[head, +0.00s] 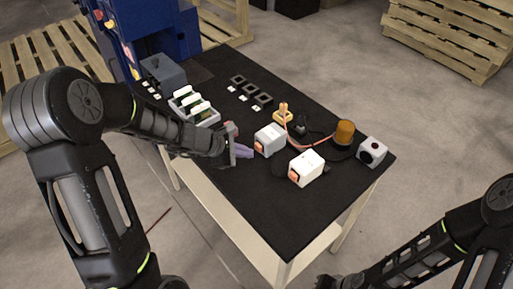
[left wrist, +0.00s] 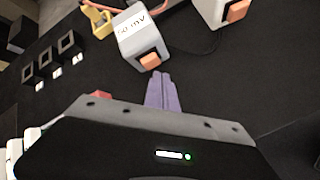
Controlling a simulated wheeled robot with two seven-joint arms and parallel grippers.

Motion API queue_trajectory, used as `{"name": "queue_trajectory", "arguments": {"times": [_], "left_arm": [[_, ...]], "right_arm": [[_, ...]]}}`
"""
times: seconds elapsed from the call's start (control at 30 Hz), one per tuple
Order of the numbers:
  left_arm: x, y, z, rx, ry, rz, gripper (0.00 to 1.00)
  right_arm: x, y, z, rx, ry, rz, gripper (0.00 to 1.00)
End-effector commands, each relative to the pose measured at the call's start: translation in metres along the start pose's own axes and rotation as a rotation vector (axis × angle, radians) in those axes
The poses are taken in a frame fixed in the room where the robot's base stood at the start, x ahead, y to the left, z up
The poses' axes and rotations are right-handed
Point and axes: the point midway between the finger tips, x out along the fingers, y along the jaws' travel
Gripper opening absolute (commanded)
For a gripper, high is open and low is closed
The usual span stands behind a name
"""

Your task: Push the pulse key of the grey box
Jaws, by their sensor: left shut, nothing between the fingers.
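The grey box (head: 270,138) stands on the black table top, with an orange key (head: 259,148) on its near-left face. In the left wrist view the grey box (left wrist: 143,35) bears a label that seems to read "50 mV", and its orange key (left wrist: 149,59) faces my gripper. My left gripper (head: 250,153) is shut and empty, its purple fingers pointing at the key. In the left wrist view the fingertips (left wrist: 162,76) lie just short of the key; a small gap seems to remain. My right arm shows at the lower right, its fingers out of frame.
A white box (head: 311,164) with its own orange key (head: 293,176) stands to the right. A rack (head: 194,107) stands left. The table's front is clear.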

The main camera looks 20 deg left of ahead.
Motion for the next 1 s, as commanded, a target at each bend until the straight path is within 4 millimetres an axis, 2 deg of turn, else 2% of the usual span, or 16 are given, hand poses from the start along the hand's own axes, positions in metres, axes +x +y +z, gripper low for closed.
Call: {"name": "queue_trajectory", "arguments": {"times": [1.0], "left_arm": [[0.0075,0.0052,0.0056,0.0,0.0,-0.001,0.0]], "right_arm": [[0.0008,0.0003,0.0,0.0,0.0,0.0,0.0]]}}
